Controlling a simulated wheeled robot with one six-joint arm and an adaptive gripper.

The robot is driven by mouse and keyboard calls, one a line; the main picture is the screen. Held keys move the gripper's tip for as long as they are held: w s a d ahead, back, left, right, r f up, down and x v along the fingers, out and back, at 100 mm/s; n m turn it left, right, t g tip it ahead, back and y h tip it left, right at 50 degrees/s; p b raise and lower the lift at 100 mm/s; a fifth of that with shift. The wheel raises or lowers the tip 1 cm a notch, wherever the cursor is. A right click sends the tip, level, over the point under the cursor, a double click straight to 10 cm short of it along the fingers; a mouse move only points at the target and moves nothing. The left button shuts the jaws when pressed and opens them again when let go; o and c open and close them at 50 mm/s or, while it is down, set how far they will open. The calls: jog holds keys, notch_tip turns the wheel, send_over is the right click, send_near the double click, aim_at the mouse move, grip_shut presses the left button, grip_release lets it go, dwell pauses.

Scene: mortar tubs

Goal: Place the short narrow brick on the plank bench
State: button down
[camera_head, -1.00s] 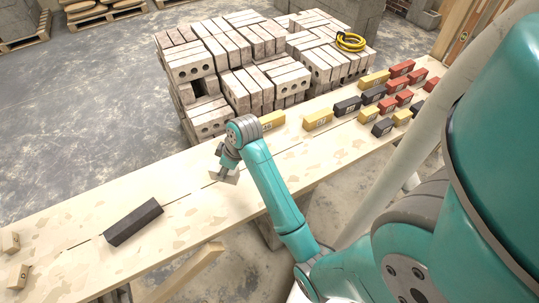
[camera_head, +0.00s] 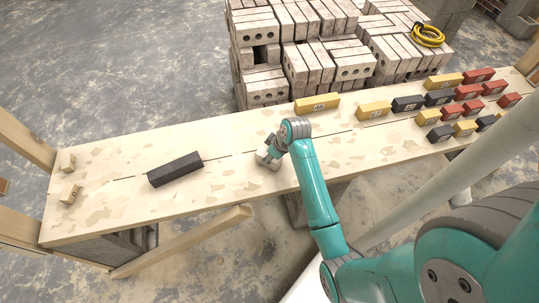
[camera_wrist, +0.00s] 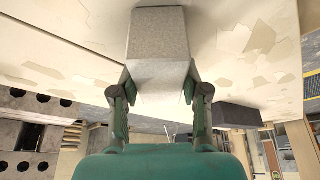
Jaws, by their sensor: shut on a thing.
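My gripper (camera_head: 270,155) is over the middle of the plank bench (camera_head: 235,140). In the wrist view my gripper (camera_wrist: 160,92) has its two fingers shut on the sides of a short grey brick (camera_wrist: 160,35). In the head view only a small part of this brick (camera_head: 264,162) shows, below the gripper and close to the bench top. I cannot tell whether it touches the boards.
A long dark brick (camera_head: 175,169) lies to the left on the bench, with small wooden blocks (camera_head: 68,160) at the left end. A yellow brick (camera_head: 317,104) lies near the back edge. Several coloured bricks (camera_head: 470,91) fill the right end. Brick stacks (camera_head: 335,50) stand behind.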

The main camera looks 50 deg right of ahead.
jog(key=c, duration=0.6)
grip_release()
jog(key=shift+f, duration=0.1)
